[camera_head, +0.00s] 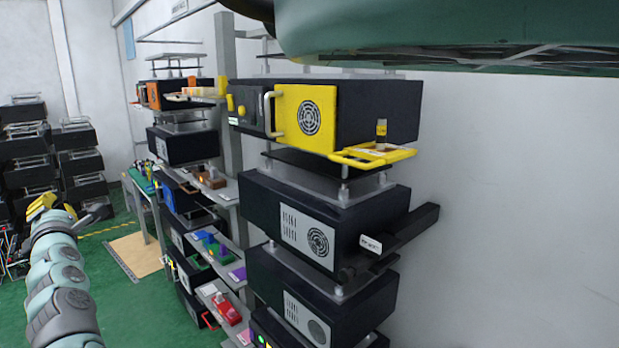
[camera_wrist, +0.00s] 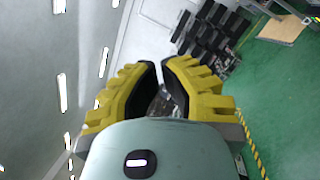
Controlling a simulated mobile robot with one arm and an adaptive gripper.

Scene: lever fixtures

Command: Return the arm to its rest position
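My arm (camera_head: 62,285) stands at the lower left of the head view, its pale teal and grey links rising from the bottom edge. My gripper (camera_head: 45,207) is at its upper end, with yellow fingers, small and partly turned away. In the wrist view, my gripper (camera_wrist: 160,66) shows two chunky yellow fingers with dark inner faces. A narrow gap shows between them, and no held object can be seen in it. The gripper is apart from the fixtures on the right.
A rack of black boxes, one with a yellow front panel (camera_head: 305,112) and yellow tray (camera_head: 372,154), fills the middle right. A black bar (camera_head: 405,232) sticks out below. More stacked boxes (camera_head: 85,170) stand at far left. Green floor (camera_head: 130,290) lies open between.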

